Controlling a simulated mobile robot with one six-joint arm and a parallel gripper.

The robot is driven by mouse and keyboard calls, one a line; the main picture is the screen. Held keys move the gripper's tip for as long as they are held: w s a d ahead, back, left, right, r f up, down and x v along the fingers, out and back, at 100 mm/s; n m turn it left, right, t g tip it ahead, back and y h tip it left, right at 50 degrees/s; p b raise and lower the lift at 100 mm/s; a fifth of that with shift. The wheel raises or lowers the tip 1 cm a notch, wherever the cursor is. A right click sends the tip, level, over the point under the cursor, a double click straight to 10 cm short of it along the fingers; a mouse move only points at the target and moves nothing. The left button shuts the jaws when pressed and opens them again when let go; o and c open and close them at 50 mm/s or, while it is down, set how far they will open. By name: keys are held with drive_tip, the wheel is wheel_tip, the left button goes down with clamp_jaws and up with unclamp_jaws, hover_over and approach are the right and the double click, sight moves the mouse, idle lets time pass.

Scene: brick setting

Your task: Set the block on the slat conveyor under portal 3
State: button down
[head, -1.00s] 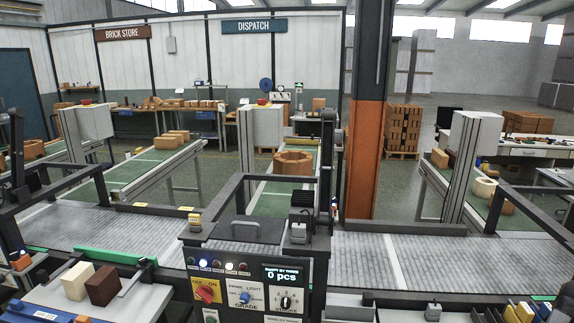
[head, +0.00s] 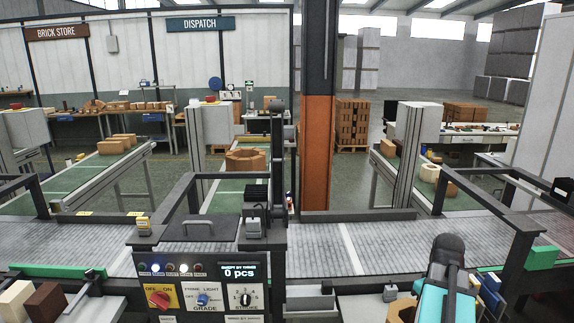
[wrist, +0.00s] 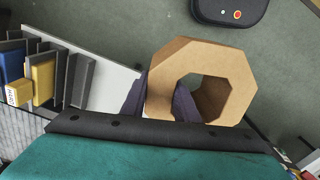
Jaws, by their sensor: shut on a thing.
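A tan, eight-sided hollow block (wrist: 225,63) is held in my gripper (wrist: 160,92) in the wrist view. One dark finger is inside its hole and the other is outside, so the jaws grip its wall. In the head view the block (head: 400,309) shows only partly at the bottom edge, beside my teal arm, which hides the fingers. The grey slat conveyor (head: 395,245) runs across the head view. Dark portal frames stand over it at left (head: 37,185), middle (head: 215,176) and right (head: 522,222). I can read no portal numbers.
A control box (head: 203,283) reading 0 pcs stands before the conveyor. An orange and black column (head: 317,150) rises behind it. A cream block (head: 14,300) and a dark brown block (head: 46,303) sit lower left. The visible slats look clear.

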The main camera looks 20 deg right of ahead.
drive_tip(key=w+a+f+n+b, duration=0.1)
drive_tip(key=w+a+n+b, duration=0.1)
drive_tip(key=w+a, duration=0.6)
drive_tip(key=w+a+f+n+b, duration=0.1)
drive_tip(key=w+a, duration=0.8)
drive_tip(key=a, duration=1.1)
drive_tip(key=w+a+f+n+b, duration=0.1)
drive_tip(key=w+a+n+b, duration=0.2)
drive_tip(key=w+a, duration=0.6)
drive_tip(key=a+b, duration=0.1)
drive_tip(key=a, duration=0.4)
drive_tip(key=shift+w, duration=0.15)
drive_tip(key=shift+r+p, duration=2.35)
drive_tip(key=shift+r, duration=0.15)
drive_tip(key=shift+s, duration=0.2)
